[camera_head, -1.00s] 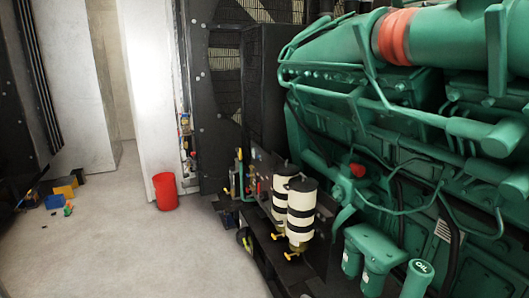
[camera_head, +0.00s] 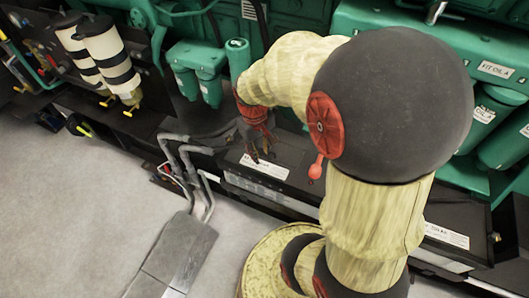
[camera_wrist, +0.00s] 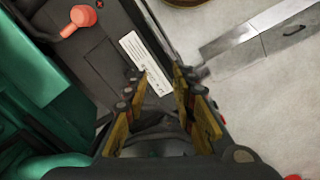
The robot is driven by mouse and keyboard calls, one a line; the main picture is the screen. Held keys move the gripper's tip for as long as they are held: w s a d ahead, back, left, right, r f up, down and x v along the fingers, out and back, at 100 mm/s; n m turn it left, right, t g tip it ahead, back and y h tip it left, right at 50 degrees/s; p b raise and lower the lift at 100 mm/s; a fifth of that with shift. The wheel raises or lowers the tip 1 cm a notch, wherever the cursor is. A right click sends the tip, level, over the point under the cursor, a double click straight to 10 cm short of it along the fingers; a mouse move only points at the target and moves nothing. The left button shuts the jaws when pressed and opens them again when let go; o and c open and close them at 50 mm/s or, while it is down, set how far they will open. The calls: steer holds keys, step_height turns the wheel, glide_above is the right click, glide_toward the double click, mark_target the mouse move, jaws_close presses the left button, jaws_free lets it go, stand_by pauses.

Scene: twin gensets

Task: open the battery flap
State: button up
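A long black battery box (camera_head: 300,185) lies along the foot of the green engine, with a white label on its top face. I take the flap to be part of this box, but I cannot make out its edge. The box top and label also show in the wrist view (camera_wrist: 145,62). A red rounded knob or handle (camera_head: 317,167) is on the box, partly behind my arm; it shows at upper left in the wrist view (camera_wrist: 82,20). My gripper (camera_head: 258,150) points down above the label end of the box. In the wrist view my gripper (camera_wrist: 158,75) is open, nothing between its fingers.
Grey cables (camera_head: 190,165) run from the box's left end to a grey metal floor cover (camera_head: 175,258). Green filters (camera_head: 200,75) stand close behind the gripper. Black and cream cylinders (camera_head: 105,60) are at upper left. The floor (camera_head: 70,220) at left is clear.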

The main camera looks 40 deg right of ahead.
steer(key=w+d+f+n+b, duration=0.1)
steer(key=w+d+f+n, duration=0.1)
steer(key=d+f, duration=0.5)
steer(key=n+h+b, duration=0.1)
steer(key=n+b, duration=0.2)
steer(key=n, duration=0.1)
glide_above(265, 155)
steer(key=shift+t, duration=0.4)
step_height(265, 155, down, 10)
steer(key=shift+r, duration=0.25)
steer(key=shift+c, duration=1.2)
steer(key=c, duration=0.4)
jaws_close()
